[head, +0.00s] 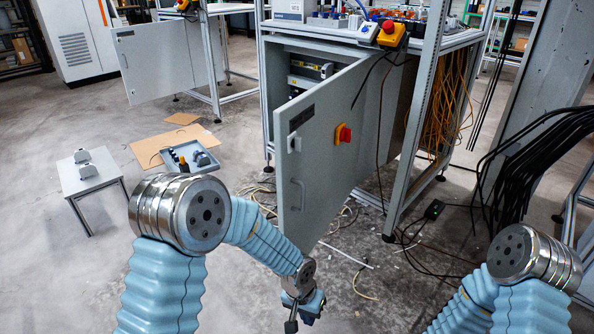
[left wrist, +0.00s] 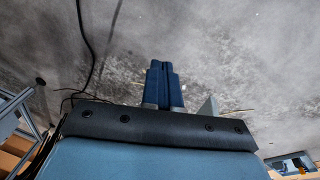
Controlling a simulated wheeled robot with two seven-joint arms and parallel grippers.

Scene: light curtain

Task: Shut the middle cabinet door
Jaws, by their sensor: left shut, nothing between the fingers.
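The grey cabinet door (head: 325,150) stands wide open in the middle of the head view, swung out toward me. It carries a red and yellow knob, a latch and a pull handle (head: 298,194). The cabinet's opening (head: 305,65) shows behind it with equipment inside. My left gripper (head: 291,326) is low, just below the door's bottom corner in the picture; I cannot tell whether it touches the door. Its blue fingers (left wrist: 164,84) are together and empty in the left wrist view. A pale edge beside them may be the door's corner. My right arm shows at lower right, its gripper out of view.
A second cabinet with an open door (head: 155,60) stands at back left. A small grey table (head: 90,172) and a tray (head: 190,160) are on the left. Loose cables lie under the cabinet. Black cables (head: 530,150) hang at right.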

